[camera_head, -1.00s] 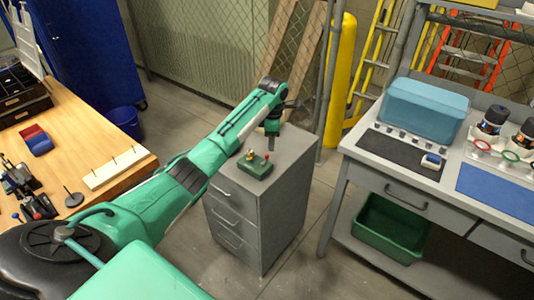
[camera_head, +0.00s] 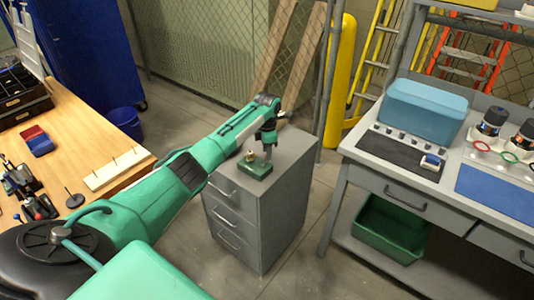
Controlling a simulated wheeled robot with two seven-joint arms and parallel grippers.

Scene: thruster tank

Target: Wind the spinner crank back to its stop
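The spinner (camera_head: 255,168), a small dark green block with a brass-coloured piece on top, sits on top of the grey drawer cabinet (camera_head: 290,165). My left gripper (camera_head: 268,154) points down at the right side of the spinner, with its fingertips at or just above the block. The red crank knob is not visible now; the fingers cover that spot. I cannot tell whether the fingers are closed on the crank. My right gripper is not in view.
A wooden table (camera_head: 80,130) with tools stands at the left. A grey workbench (camera_head: 345,155) with a blue case (camera_head: 422,108) and a green bin (camera_head: 390,227) beneath stands at the right. Floor is clear between cabinet and workbench. A yellow post (camera_head: 340,80) stands behind.

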